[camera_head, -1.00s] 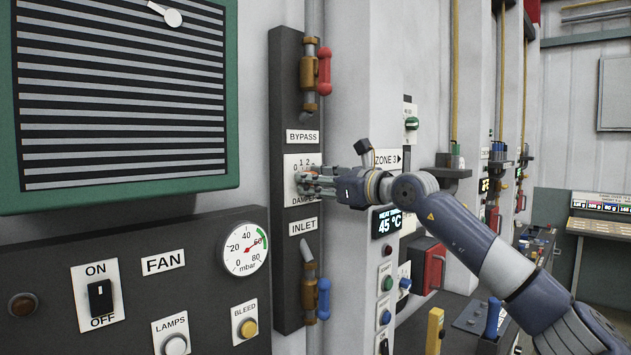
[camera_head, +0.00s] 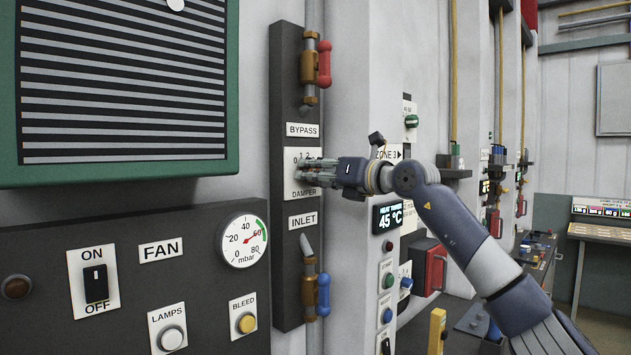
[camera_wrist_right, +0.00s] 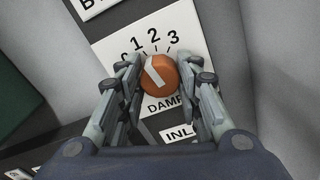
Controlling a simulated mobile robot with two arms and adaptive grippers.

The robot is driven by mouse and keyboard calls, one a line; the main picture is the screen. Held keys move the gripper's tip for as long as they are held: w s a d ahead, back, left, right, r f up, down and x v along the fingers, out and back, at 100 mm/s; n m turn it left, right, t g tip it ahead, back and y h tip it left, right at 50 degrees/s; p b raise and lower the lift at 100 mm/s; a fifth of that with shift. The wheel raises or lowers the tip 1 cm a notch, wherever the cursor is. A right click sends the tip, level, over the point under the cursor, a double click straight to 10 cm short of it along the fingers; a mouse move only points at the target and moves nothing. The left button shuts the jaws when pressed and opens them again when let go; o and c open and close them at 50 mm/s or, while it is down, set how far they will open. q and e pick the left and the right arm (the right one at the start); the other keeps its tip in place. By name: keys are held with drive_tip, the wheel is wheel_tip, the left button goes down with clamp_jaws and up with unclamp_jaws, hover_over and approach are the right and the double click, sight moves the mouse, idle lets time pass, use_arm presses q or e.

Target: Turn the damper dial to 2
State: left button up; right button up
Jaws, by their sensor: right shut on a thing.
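The damper dial is a round orange knob (camera_wrist_right: 158,76) with a white pointer mark, on a white plate (camera_wrist_right: 108,49) marked 1, 2 and 3 in the right wrist view. The pointer slants up and left, roughly toward the 1. In the head view the plate (camera_head: 290,183) sits on a dark vertical panel, and my right gripper hides the knob. My right gripper (camera_wrist_right: 160,80) is shut on the knob, with fingers on its left and right sides. It also shows in the head view (camera_head: 302,172), reaching in from the right. My left gripper is out of view.
A red-handled valve (camera_head: 324,64) is above the plate and a blue-handled valve (camera_head: 323,295) below. A pressure gauge (camera_head: 243,241) and a fan switch (camera_head: 95,283) are at lower left. A pillar with a heat display (camera_head: 394,217) stands behind my right arm.

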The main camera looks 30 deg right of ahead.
drive_tip(key=m+b, duration=0.1)
drive_tip(key=m, duration=0.3)
drive_tip(key=shift+r+m, duration=0.15)
drive_tip(key=shift+m, duration=0.15)
idle(0.4)
drive_tip(key=shift+d, duration=0.1)
drive_tip(key=o, duration=1)
drive_tip(key=shift+o, duration=0.2)
drive_tip(key=v, duration=1.2)
